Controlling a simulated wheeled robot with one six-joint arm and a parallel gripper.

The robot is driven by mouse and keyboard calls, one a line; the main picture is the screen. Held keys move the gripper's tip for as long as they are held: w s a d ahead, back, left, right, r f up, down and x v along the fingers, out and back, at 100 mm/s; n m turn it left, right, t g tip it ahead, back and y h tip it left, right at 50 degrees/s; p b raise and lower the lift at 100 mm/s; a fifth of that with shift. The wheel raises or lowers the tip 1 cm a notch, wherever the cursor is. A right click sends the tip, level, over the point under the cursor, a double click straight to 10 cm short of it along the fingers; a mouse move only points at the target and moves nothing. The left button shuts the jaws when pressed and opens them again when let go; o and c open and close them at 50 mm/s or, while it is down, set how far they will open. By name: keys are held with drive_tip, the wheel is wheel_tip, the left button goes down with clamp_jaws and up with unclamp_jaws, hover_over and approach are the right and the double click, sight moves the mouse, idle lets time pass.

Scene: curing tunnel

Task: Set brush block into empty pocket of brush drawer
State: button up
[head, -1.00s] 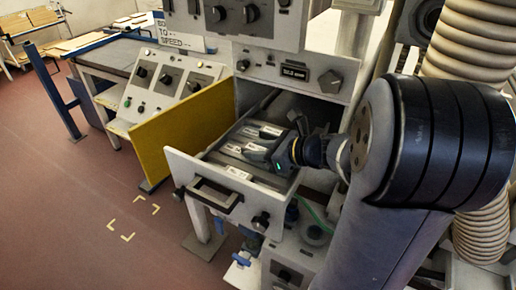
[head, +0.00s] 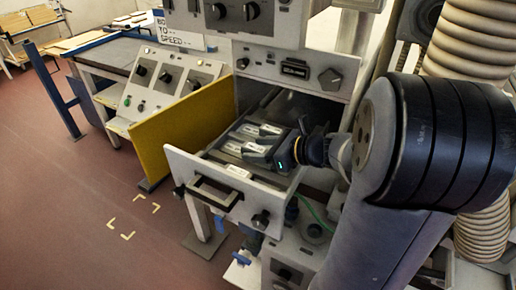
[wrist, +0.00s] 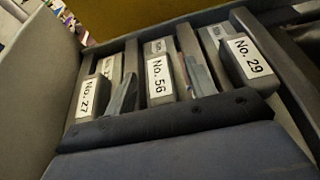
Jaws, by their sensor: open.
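The brush drawer (head: 181,163) is pulled out of the machine, with a pale front and a dark handle. In the wrist view, three grey blocks with white labels stand side by side between its dividers: No. 27 (wrist: 90,97), No. 56 (wrist: 158,78) in the middle and No. 29 (wrist: 248,58). My gripper (wrist: 160,82) is open, with one finger on either side of the No. 56 block. Whether the fingers touch it, and the base of the block, I cannot see. In the head view my gripper (head: 262,150) is low over the drawer's right side.
A yellow panel (head: 180,125) stands upright along the drawer's left side. Control panels with knobs (head: 296,70) are above the drawer, and a sloped console (head: 165,85) is to the left.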

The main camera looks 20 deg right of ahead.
drive_tip(key=v, duration=1)
drive_tip(key=shift+s+r, duration=0.1)
drive_tip(key=shift+s, duration=0.05)
drive_tip(key=x, duration=1.1)
drive_tip(key=shift+d+r+p, duration=0.15)
drive_tip(key=shift+r+p, duration=0.4)
drive_tip(key=shift+r, duration=0.1)
drive_tip(key=shift+r+p, duration=0.4)
drive_tip(key=shift+r, duration=0.15)
drive_tip(key=shift+s+f, duration=0.1)
drive_tip(key=shift+f, duration=0.05)
